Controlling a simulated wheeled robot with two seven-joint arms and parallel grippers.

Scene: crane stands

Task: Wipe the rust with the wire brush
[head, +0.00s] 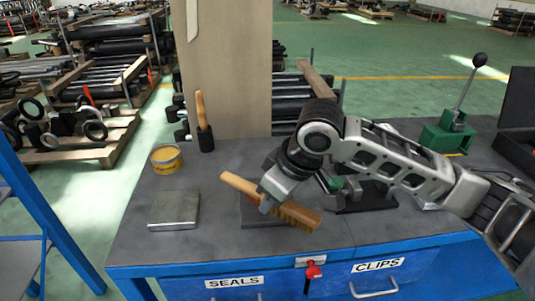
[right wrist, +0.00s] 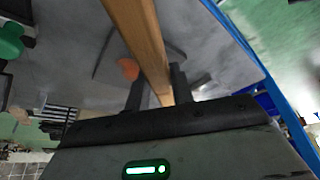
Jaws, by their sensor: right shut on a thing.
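The wire brush (head: 242,185) has a long wooden handle and a block with tan bristles at its right end. My right gripper (head: 270,199) is shut on the brush and holds it slanted over a dark flat plate (head: 257,221) on the bench. In the right wrist view the brush's wood (right wrist: 142,35) runs between the two fingers (right wrist: 158,88). An orange-brown rust patch (right wrist: 129,69) shows on the plate beside the wood. In the head view the brush and gripper hide the patch. I cannot tell whether the bristles touch the plate. My left gripper is not in view.
On the grey bench (head: 140,235) stand a yellow tin (head: 166,158), a metal block (head: 173,210) and a wooden-handled tool (head: 202,110) in a black holder. A green lever device (head: 447,136) stands at the right. A tall wooden panel (head: 225,60) rises behind.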

